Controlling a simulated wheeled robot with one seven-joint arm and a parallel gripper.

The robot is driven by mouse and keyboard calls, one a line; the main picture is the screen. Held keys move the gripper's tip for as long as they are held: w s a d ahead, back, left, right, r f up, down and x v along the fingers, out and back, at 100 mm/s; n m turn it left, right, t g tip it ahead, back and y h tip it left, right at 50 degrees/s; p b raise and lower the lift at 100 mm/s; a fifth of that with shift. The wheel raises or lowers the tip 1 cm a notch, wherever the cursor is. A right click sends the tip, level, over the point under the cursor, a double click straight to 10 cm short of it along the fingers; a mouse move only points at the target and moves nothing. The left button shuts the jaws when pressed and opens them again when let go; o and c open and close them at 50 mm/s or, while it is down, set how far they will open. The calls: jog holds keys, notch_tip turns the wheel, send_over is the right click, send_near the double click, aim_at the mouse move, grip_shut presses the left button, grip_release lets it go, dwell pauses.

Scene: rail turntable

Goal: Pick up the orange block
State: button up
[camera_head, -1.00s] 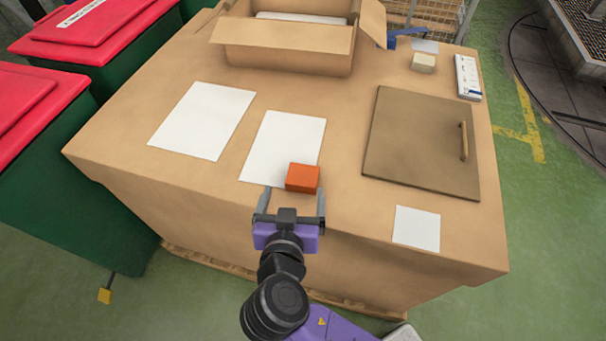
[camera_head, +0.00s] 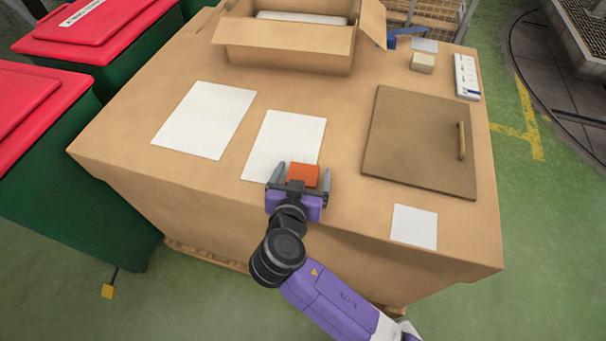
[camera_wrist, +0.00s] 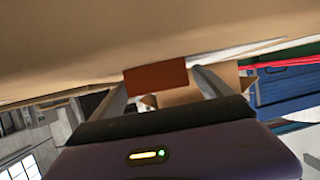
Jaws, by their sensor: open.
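The orange block (camera_head: 304,175) sits near the front edge of the cardboard-coloured table top (camera_head: 330,100), at the lower right corner of a white sheet (camera_head: 285,140). My gripper (camera_head: 303,176) is open, with one finger on each side of the block. In the wrist view the block (camera_wrist: 156,77) shows between the two fingers (camera_wrist: 160,88), nearer the left one. I cannot tell whether either finger touches it. The block's lower part is hidden by my gripper in the head view.
A second white sheet (camera_head: 204,120) lies to the left. A brown board with a handle (camera_head: 415,140) and a small white sheet (camera_head: 414,226) lie to the right. An open carton (camera_head: 285,58) stands at the back. Red-lidded green bins (camera_head: 95,75) stand left of the table.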

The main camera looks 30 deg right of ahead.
jog(key=c, duration=1.3)
jog(key=shift+c, duration=1)
jog(key=shift+r, duration=0.1)
